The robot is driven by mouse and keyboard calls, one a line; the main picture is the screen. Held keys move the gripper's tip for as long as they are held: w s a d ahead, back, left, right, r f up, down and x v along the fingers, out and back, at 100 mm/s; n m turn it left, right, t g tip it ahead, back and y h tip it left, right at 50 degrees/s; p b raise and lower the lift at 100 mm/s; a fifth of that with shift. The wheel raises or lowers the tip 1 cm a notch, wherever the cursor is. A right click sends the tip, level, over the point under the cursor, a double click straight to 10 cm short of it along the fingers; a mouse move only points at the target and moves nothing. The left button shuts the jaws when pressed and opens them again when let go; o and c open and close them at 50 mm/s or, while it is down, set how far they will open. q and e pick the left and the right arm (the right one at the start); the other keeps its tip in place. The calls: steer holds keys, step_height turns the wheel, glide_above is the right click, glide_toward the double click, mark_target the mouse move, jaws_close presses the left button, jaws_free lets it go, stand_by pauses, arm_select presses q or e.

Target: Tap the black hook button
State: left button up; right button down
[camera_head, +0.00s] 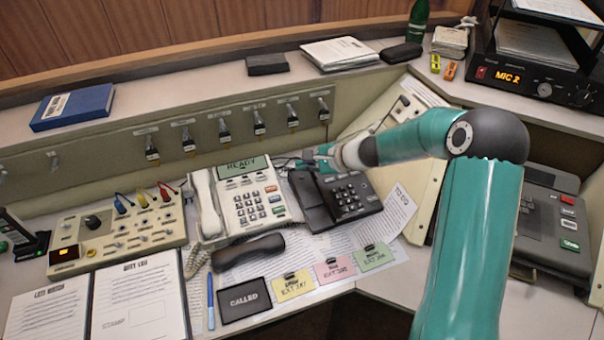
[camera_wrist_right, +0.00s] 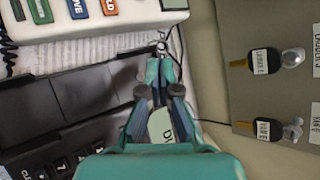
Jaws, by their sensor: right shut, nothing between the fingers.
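The black phone (camera_head: 345,195) stands on the desk right of the white phone (camera_head: 245,200), its cradle bare. In the right wrist view, the black cradle (camera_wrist_right: 60,100) fills the left side. I cannot make out the hook button clearly in either view. The black handset (camera_head: 248,250) lies off its cradle on the desk. My right gripper (camera_head: 300,160) is above the back of the black phone, near the white phone's right corner. In the right wrist view, my right gripper (camera_wrist_right: 160,60) has its fingertips together with nothing held; contact below cannot be told.
A panel (camera_head: 290,125) with several hanging keys rises behind the phones. Labelled cards, including a pink one (camera_head: 335,270), and a black "CALLED" pad (camera_head: 245,300) lie in front. A switch box (camera_head: 120,230) is at left, a dark keypad unit (camera_head: 550,220) at right.

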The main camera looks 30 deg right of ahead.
steer(key=shift+s+r+p, duration=0.2)
steer(key=shift+r+p, duration=0.4)
steer(key=shift+r, duration=0.7)
